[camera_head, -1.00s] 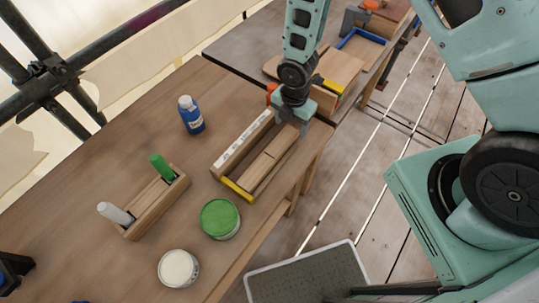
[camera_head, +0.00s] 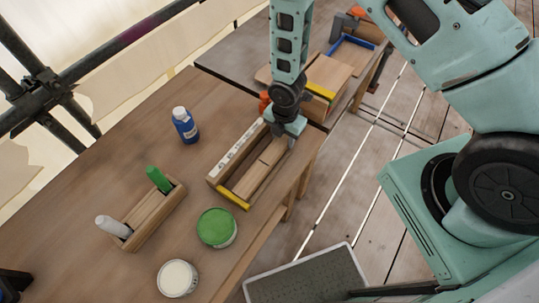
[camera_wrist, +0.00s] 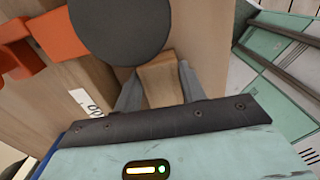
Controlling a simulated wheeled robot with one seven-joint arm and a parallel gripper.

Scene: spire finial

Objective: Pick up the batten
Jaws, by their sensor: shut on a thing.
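The batten (camera_head: 257,176) appears to be the pale wooden strip lying in a long open wooden box (camera_head: 234,148) with a yellow front end and a white labelled side. My gripper (camera_head: 285,132) is down at the far end of this box, and its fingers are mostly hidden by my wrist in the head view. In the wrist view my gripper (camera_wrist: 160,92) has its two grey fingers on either side of a wooden piece (camera_wrist: 161,80), shut on it. This looks like the batten's end; a dark round part hides some of the view.
A blue bottle (camera_head: 186,125), a green-lidded tin (camera_head: 216,228), a white-topped tin (camera_head: 177,278) and a small wooden holder (camera_head: 153,217) with green and white markers stand on the bench. Orange parts (camera_wrist: 55,35) lie near my gripper. A second table adjoins behind.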

